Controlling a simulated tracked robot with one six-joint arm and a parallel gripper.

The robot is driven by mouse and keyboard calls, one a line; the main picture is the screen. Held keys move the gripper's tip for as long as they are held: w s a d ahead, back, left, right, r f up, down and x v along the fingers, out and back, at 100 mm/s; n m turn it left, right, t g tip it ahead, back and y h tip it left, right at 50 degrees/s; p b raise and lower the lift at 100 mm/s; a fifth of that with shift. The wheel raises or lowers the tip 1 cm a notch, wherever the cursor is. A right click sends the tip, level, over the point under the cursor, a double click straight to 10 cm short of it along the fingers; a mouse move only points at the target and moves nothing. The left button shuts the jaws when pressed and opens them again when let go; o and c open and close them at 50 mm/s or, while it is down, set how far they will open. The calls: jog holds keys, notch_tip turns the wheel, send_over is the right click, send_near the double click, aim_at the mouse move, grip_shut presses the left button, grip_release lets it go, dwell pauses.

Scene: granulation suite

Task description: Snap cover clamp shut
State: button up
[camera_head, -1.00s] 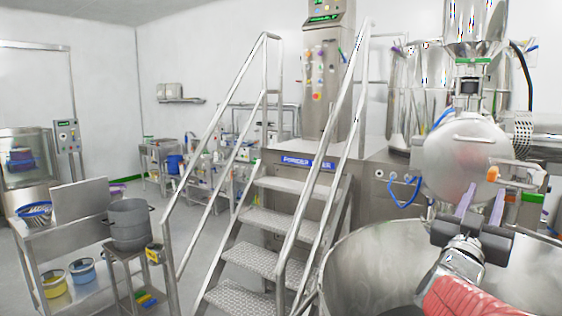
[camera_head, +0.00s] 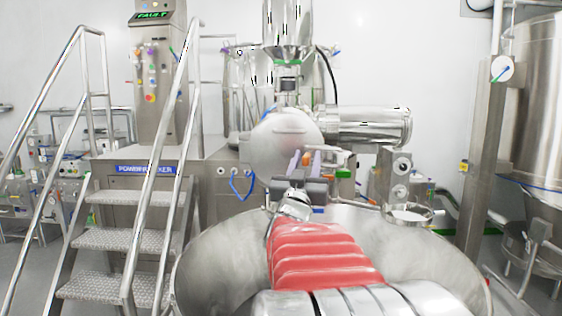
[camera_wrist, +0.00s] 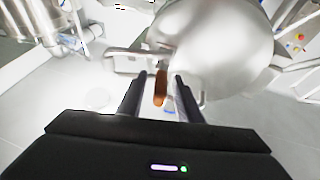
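The round steel cover (camera_head: 279,141) closes the end of a horizontal cylinder (camera_head: 365,127); it fills the upper right of the wrist view (camera_wrist: 225,45). Its clamp has an orange grip (camera_wrist: 160,88), which also shows small in the head view (camera_head: 308,159), and a metal bar (camera_wrist: 128,52) beside it. My gripper (camera_head: 304,157) is in front of the cover's lower right. In the wrist view its two fingers (camera_wrist: 159,76) stand apart, with the orange grip showing between them. I cannot tell whether either finger touches the grip.
A large open steel bowl (camera_head: 425,255) lies under my arm. Steel steps with handrails (camera_head: 118,239) stand at the left. A steel column (camera_head: 489,150) and a large tank (camera_head: 537,110) stand at the right. A blue hose (camera_head: 241,184) hangs left of the cover.

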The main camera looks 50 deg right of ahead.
grip_shut()
